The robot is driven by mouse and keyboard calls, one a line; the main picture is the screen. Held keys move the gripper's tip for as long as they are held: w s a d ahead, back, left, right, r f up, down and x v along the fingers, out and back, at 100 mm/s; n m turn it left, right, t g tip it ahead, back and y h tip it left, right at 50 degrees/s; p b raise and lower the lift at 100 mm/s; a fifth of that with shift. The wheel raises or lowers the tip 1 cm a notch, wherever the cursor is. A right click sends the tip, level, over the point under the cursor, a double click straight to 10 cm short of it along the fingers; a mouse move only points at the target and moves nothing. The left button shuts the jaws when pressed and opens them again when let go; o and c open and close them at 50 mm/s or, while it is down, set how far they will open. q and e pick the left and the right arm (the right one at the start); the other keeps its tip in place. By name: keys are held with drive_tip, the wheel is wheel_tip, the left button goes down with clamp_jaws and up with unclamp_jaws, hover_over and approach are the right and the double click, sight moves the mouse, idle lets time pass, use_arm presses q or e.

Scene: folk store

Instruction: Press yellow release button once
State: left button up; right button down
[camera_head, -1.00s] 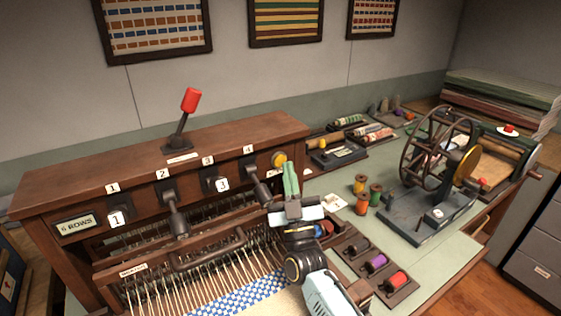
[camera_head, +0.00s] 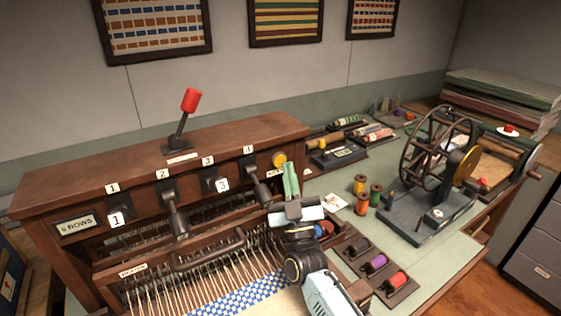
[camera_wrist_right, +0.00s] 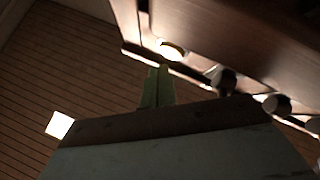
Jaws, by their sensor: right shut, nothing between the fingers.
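The yellow release button (camera_head: 280,159) is a round knob on the right end of the brown wooden loom frame's front face. My right gripper (camera_head: 290,166) has green fingers, which are shut and empty. Its tips are just to the right of the button in the head view. In the right wrist view the button (camera_wrist_right: 172,50) appears bright and pale yellow, just beyond the tips of the green fingers (camera_wrist_right: 158,70). I cannot tell whether they touch it. My left gripper is not in view.
Black levers (camera_head: 172,210) with numbered tags line the loom front, left of my right arm. A red-topped lever (camera_head: 185,115) stands on top. Thread spools (camera_head: 361,203) and a wheeled winder (camera_head: 430,210) stand to the right. Green tabletop between them is partly clear.

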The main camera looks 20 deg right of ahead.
drive_tip(key=shift+w, duration=0.1)
idle(0.4)
drive_tip(key=shift+w+a, duration=0.1)
drive_tip(key=shift+w, duration=0.25)
drive_tip(key=shift+w+r+b, duration=0.1)
drive_tip(key=shift+w+b, duration=0.2)
drive_tip(key=shift+b, duration=0.25)
idle(0.6)
drive_tip(key=shift+r, duration=0.15)
idle(0.5)
drive_tip(key=shift+s+a+f, duration=0.1)
drive_tip(key=shift+s+f, duration=0.05)
drive_tip(key=shift+f, duration=0.35)
drive_tip(key=shift+s, duration=0.15)
